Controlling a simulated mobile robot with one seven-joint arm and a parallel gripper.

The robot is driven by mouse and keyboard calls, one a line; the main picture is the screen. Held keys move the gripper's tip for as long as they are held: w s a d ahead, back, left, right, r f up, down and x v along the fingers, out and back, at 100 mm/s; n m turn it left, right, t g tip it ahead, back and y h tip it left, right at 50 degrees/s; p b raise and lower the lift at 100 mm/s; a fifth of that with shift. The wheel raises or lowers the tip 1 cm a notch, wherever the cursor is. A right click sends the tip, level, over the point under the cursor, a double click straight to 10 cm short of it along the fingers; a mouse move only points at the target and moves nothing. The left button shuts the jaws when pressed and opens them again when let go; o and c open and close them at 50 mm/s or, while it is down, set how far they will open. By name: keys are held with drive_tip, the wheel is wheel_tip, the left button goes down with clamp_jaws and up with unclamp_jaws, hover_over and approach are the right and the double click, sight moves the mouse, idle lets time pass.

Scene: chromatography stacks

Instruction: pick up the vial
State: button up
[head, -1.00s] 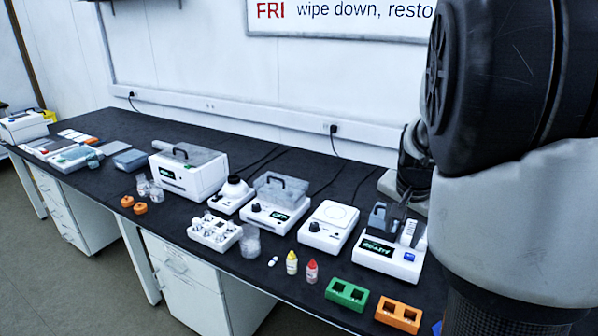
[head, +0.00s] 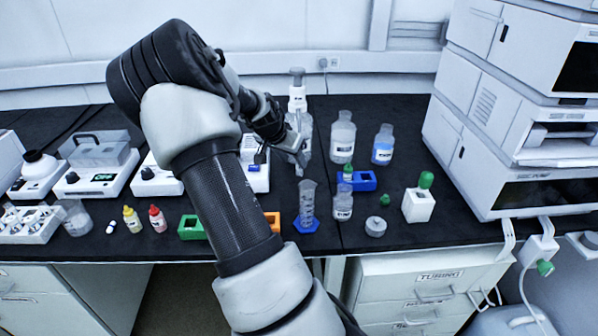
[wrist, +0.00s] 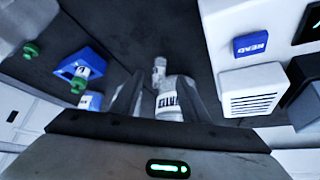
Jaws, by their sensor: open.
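A small vial with a green cap (head: 348,171) stands at the left end of a blue rack (head: 366,181) on the black bench. In the wrist view, a green-capped vial (wrist: 78,86) shows left of the fingers, against the blue rack (wrist: 73,62). My gripper (head: 301,164) is open, left of the rack and in front of the clear dispenser bottle (head: 306,135). Nothing is seen held in it. In the wrist view the fingers frame a labelled bottle (wrist: 174,100), but whether it lies between them or beyond is unclear.
A graduated cylinder (head: 308,204), a small jar (head: 343,202), a loose green cap (head: 384,199) and a white block (head: 418,206) stand in front. Two bottles, one clear (head: 342,140) and one blue-labelled (head: 383,148), stand behind. A tall instrument stack (head: 515,125) bounds the right.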

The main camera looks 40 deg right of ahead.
sight(299, 167)
drive_tip(key=b+x, duration=0.1)
drive_tip(key=x, duration=0.5)
drive_tip(key=shift+w+d+f+b, duration=0.1)
drive_tip(key=shift+d+f+b, duration=0.1)
drive_tip(key=shift+d+b, duration=0.2)
clamp_jaws()
drive_tip(key=shift+r, duration=0.15)
